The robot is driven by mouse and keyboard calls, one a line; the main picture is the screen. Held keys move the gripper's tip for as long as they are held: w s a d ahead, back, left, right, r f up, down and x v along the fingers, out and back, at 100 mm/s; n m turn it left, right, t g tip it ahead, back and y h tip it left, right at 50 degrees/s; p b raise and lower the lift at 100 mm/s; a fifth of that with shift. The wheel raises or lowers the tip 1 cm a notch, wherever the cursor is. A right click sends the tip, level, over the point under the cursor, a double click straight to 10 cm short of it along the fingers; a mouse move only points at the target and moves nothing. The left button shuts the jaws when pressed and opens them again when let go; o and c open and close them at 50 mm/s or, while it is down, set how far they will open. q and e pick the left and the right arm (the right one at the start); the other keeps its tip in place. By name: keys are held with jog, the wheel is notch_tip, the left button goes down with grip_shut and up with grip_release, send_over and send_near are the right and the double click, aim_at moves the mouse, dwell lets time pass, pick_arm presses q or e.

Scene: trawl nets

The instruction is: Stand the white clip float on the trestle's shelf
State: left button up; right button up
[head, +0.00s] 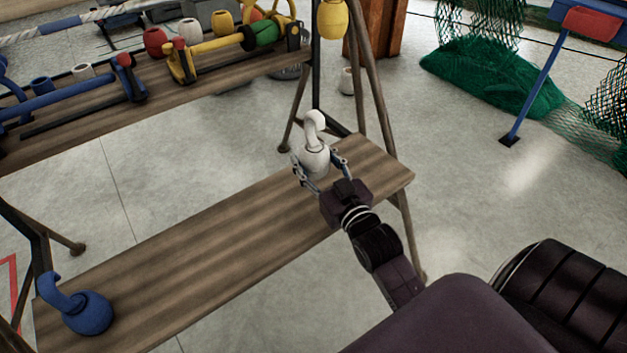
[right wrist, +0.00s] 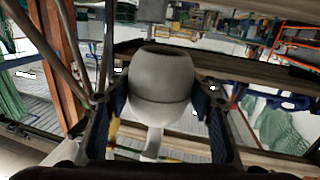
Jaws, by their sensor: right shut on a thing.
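The white clip float (head: 314,158), a round body with a curved hook on top, is in my right gripper (head: 320,168) in the head view. It is upright over the right end of the trestle's wooden shelf (head: 215,235). I cannot tell whether its base touches the planks. In the right wrist view the float (right wrist: 160,85) fills the gap between the two fingers (right wrist: 160,105), its hook pointing down in that picture. My right gripper is shut on its sides. My left gripper is not in view.
A blue clip float (head: 85,310) sits at the shelf's left end, with bare planks between. Behind, an upper shelf (head: 215,85) holds several coloured floats and bars. A yellow float (head: 331,20) is near the right trestle legs (head: 375,85). Green netting (head: 490,75) lies on the floor beyond.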

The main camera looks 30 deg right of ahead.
jog(key=shift+f+b, duration=0.35)
jog(key=shift+f, duration=1.1)
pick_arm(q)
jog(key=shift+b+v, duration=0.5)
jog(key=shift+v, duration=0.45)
pick_arm(e)
jog(key=shift+f, duration=1.4)
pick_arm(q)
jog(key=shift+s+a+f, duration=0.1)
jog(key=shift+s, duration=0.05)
pick_arm(e)
jog(key=shift+f, duration=0.15)
jog(key=o, duration=1.2)
jog(key=shift+c, duration=0.2)
